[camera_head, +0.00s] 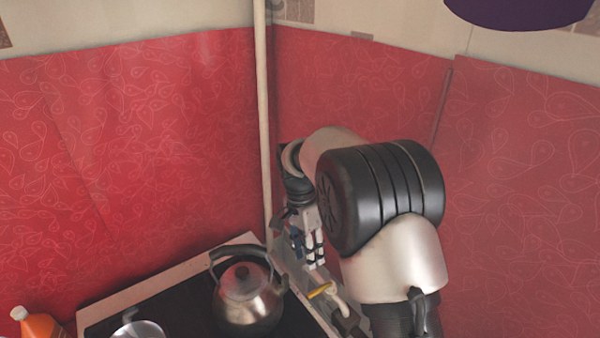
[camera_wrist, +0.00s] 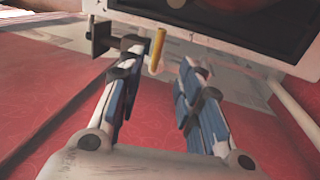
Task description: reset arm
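My arm reaches up and over at the right in the head view, with my gripper (camera_head: 308,240) hanging down in front of the red oilcloth, just right of the kettle. In the wrist view my gripper (camera_wrist: 157,82) shows two blue-padded fingers apart, with an empty gap between them. A small yellow item (camera_wrist: 157,50) shows beyond the fingertips; it cannot be told to be touching them. It also shows below the gripper in the head view (camera_head: 321,291).
A steel kettle (camera_head: 250,302) stands on the dark stovetop (camera_head: 180,302). A metal pot (camera_head: 138,329) and an orange bottle (camera_head: 40,325) are at the lower left. A pale vertical pipe (camera_head: 262,130) runs up the corner. A dark purple shade (camera_head: 518,10) hangs at the top right.

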